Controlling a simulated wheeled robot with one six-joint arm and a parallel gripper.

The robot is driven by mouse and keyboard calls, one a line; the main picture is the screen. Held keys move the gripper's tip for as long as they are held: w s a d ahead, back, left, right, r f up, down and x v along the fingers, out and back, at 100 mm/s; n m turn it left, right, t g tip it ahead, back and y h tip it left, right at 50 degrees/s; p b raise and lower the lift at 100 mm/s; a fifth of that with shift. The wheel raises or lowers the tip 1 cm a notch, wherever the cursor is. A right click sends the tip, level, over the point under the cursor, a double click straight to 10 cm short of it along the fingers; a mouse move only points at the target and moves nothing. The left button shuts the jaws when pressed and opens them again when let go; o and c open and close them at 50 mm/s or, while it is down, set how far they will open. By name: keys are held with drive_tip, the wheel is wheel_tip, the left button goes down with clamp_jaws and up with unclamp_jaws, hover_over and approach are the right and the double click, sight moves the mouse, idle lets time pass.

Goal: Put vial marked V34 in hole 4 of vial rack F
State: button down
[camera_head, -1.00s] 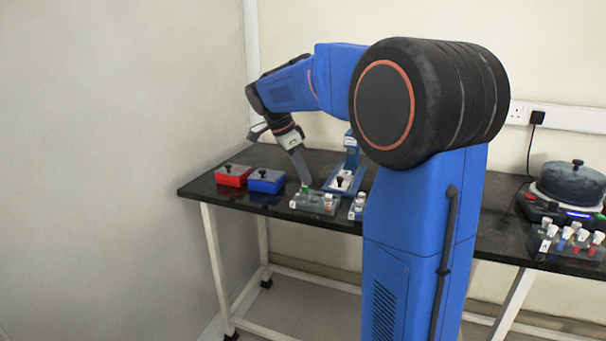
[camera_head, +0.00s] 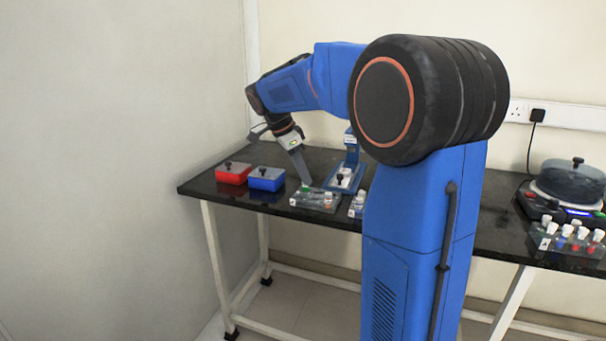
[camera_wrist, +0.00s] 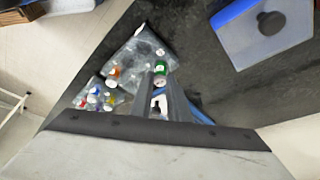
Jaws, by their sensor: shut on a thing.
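My gripper (camera_head: 307,183) points down over a clear vial rack (camera_head: 313,203) near the table's front edge. In the wrist view its two fingers (camera_wrist: 163,82) are shut on a vial with a green band (camera_wrist: 160,68) and a pale top. The green also shows at the fingertips in the head view (camera_head: 305,188). The vial is upright at the rack; I cannot tell how deep it sits in a hole. The clear rack also shows in the wrist view (camera_wrist: 138,52), with an orange-red vial (camera_wrist: 114,72) at its other end.
A second rack of several vials (camera_wrist: 92,95) stands beside it, partly behind my body in the head view (camera_head: 357,205). A blue box (camera_head: 266,180) and red box (camera_head: 233,173) are left. A blue stand (camera_head: 351,165) is behind. Another rack (camera_head: 568,240) is far right.

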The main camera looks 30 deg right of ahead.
drive_tip(key=shift+f, duration=0.6)
idle(0.3)
drive_tip(key=c, duration=1.3)
unclamp_jaws()
drive_tip(key=shift+r, duration=3.05)
